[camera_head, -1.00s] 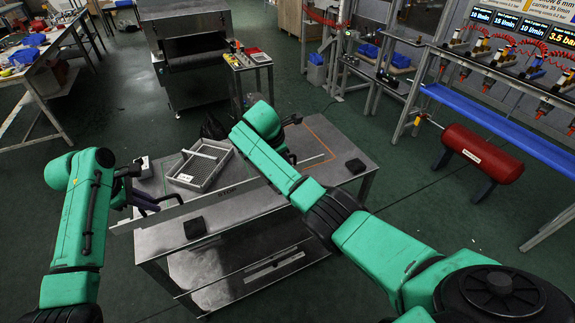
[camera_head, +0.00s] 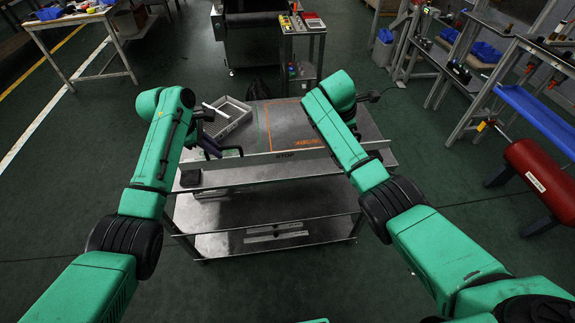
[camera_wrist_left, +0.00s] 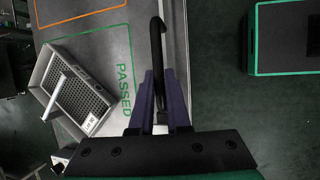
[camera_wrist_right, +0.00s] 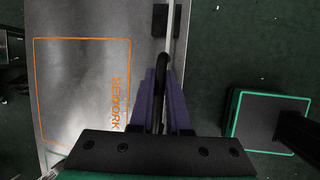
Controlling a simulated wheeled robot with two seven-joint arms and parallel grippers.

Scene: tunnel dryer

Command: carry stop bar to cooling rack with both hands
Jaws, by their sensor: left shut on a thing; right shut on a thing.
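The stop bar (camera_head: 262,168) is a long thin grey bar marked STOP. In the head view it runs across the steel table, near its front edge. My left gripper (camera_head: 216,148) is shut on a black handle of the bar; that handle (camera_wrist_left: 157,45) shows between the purple fingers in the left wrist view. My right gripper (camera_wrist_right: 160,100) is shut on another black handle (camera_wrist_right: 162,70); in the head view my right arm mostly hides it. I cannot tell the bar's height over the table. I cannot tell which thing is the cooling rack.
The steel table (camera_head: 290,115) has a lower shelf, a green PASSED outline and an orange REWORK outline. A mesh tray (camera_head: 228,118) sits at its left. A black block (camera_head: 190,178) is at the front left corner. Open floor lies left.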

